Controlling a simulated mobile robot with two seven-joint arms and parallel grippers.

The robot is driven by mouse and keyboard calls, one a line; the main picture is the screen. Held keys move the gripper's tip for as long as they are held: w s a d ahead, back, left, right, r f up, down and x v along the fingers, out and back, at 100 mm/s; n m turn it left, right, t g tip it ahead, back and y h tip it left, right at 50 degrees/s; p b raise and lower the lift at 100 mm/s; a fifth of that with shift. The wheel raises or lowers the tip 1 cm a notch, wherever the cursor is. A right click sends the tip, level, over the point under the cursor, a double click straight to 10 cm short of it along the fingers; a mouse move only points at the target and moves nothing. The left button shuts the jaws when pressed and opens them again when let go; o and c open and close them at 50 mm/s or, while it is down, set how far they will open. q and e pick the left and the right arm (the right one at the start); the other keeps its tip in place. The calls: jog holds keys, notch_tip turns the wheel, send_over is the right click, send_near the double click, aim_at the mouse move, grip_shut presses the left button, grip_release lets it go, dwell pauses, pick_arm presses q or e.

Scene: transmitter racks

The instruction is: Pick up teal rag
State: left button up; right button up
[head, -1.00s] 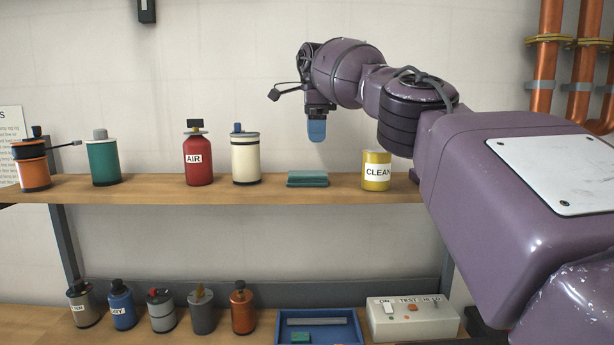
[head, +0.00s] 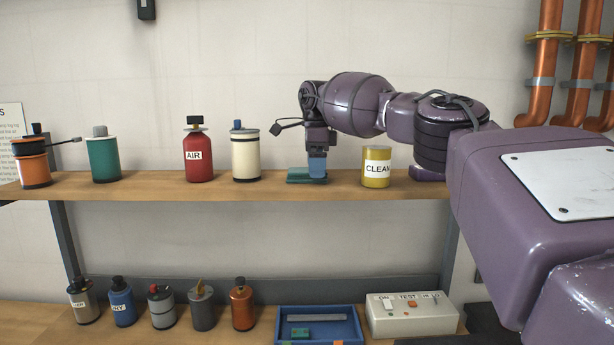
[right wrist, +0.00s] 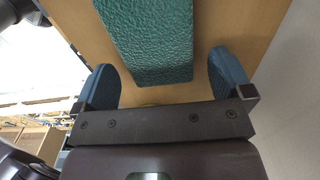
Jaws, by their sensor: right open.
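The teal rag (head: 300,178) lies folded on the upper wooden shelf, between the cream canister and the yellow CLEAN tin. My right gripper (head: 317,170) is lowered over it from above, with its blue fingers at the rag's height, and partly hides its right side. In the right wrist view, the rag (right wrist: 155,45) is a textured block on the wood. There my right gripper (right wrist: 168,85) is open, one blue finger on each side of the rag's near end, with gaps between. My left gripper is not in view.
The yellow CLEAN tin (head: 376,167) stands right of the rag, close to my arm. The cream canister (head: 245,156) and red AIR bottle (head: 198,157) stand to the left. The lower shelf holds several small bottles, a blue tray (head: 282,311) and a white switch box (head: 411,318).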

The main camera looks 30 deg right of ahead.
jog(key=shift+f, duration=0.8)
jog(key=c, duration=1)
